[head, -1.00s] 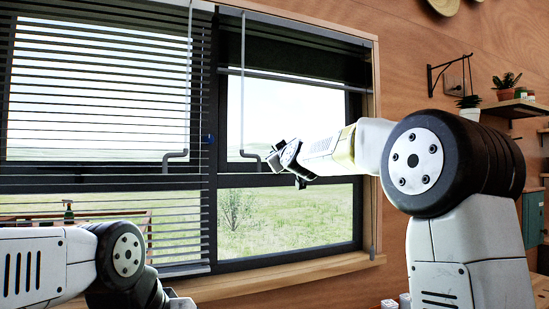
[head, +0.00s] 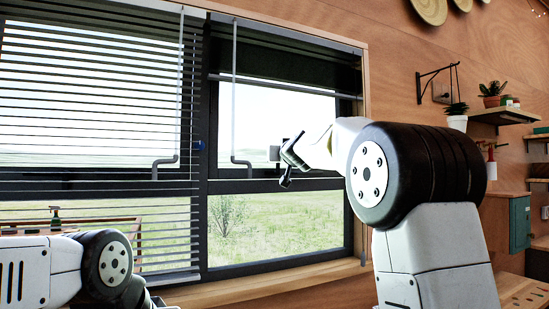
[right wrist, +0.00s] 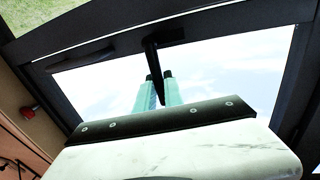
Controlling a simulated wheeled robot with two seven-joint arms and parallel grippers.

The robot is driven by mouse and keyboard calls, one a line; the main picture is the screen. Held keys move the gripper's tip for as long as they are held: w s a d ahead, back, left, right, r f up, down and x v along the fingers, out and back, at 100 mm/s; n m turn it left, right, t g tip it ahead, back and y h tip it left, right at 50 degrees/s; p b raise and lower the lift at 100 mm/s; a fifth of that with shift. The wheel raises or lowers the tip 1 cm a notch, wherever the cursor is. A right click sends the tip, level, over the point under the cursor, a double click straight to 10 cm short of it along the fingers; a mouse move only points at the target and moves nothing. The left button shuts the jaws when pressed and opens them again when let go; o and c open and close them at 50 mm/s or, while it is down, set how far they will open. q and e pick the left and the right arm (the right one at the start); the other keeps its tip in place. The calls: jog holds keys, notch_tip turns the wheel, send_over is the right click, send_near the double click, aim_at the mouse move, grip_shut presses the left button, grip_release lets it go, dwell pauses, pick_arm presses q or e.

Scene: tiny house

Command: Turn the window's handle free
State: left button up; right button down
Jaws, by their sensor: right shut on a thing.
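The window (head: 278,187) has a dark frame and stands ahead of me, with grassland behind its glass. Its black handle (right wrist: 153,62) shows in the right wrist view as a lever running from the frame bar down between my fingers. My right gripper (right wrist: 158,88) has teal fingers shut on the lever's end. In the head view the right gripper (head: 287,162) is at the dark cross bar, right of the grey blind rod, and it hides most of the handle. My left arm is low at the left; its jaws do not show.
Slatted blinds (head: 90,120) cover the left pane, with a bent grey crank (head: 165,161) hanging there. A second grey rod (head: 235,100) hangs left of my right gripper. A wooden sill (head: 265,284) runs below. Shelves with plants (head: 495,115) are on the right wall.

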jog(key=shift+f, duration=0.2)
jog(key=c, duration=1.7)
grip_release()
jog(key=shift+c, duration=0.2)
jog(key=shift+s+d+r, duration=0.1)
